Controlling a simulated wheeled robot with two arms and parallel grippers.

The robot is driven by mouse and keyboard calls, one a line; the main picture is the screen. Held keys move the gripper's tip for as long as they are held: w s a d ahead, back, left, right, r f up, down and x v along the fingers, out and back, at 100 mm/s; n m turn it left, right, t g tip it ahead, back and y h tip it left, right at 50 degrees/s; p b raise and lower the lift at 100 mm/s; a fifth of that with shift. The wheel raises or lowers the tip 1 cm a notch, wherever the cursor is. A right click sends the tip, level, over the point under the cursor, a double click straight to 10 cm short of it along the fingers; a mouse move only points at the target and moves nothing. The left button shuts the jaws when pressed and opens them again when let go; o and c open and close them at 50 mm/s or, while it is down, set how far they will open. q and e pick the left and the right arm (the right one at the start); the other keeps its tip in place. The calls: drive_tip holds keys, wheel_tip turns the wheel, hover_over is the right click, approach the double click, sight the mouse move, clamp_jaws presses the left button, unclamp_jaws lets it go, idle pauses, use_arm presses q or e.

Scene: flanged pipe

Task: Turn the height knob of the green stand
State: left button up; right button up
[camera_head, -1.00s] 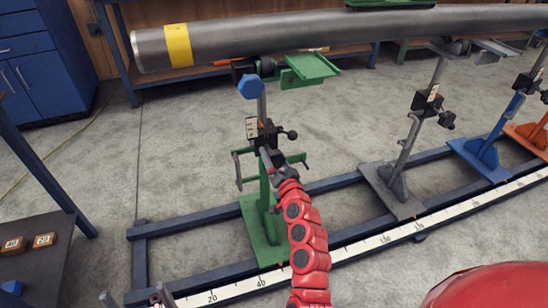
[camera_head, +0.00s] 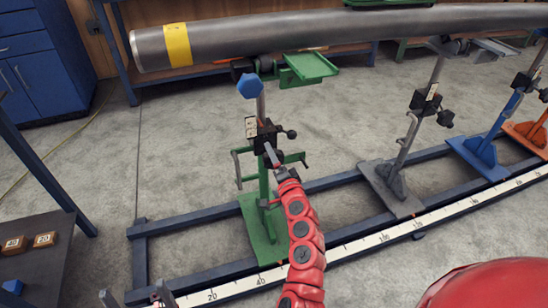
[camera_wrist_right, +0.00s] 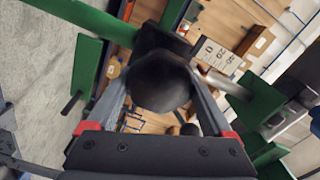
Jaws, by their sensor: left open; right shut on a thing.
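The green stand (camera_head: 262,230) stands on the floor rails, upright, in the head view, under the long grey pipe (camera_head: 290,31). A black clamp block with a small scale plate sits on its post. My right gripper (camera_head: 270,155) reaches this block from the front and hides part of it. In the right wrist view a round black knob (camera_wrist_right: 160,82) sits between the two fingers, which are shut on it. Another black ball-ended lever (camera_head: 291,134) sticks out to the block's right. My left gripper (camera_head: 135,298) is open at the bottom left edge, mostly cut off and apart from the stand.
A blue hexagonal part (camera_head: 249,86) sits near the post's top. A grey stand (camera_head: 393,188), a blue stand (camera_head: 482,155) and an orange stand (camera_head: 530,135) stand to the right. A ruler strip (camera_head: 350,248) runs along the front rail. Numbered blocks (camera_head: 44,239) lie at the left.

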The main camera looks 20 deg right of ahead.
drive_tip(key=shift+f, duration=0.1)
drive_tip(key=o, duration=1.1)
drive_tip(key=s, duration=1.1)
drive_tip(key=s+p, duration=0.1)
drive_tip(key=s, duration=0.5)
drive_tip(key=shift+s+d, duration=0.25)
drive_tip(key=shift+d, duration=0.05)
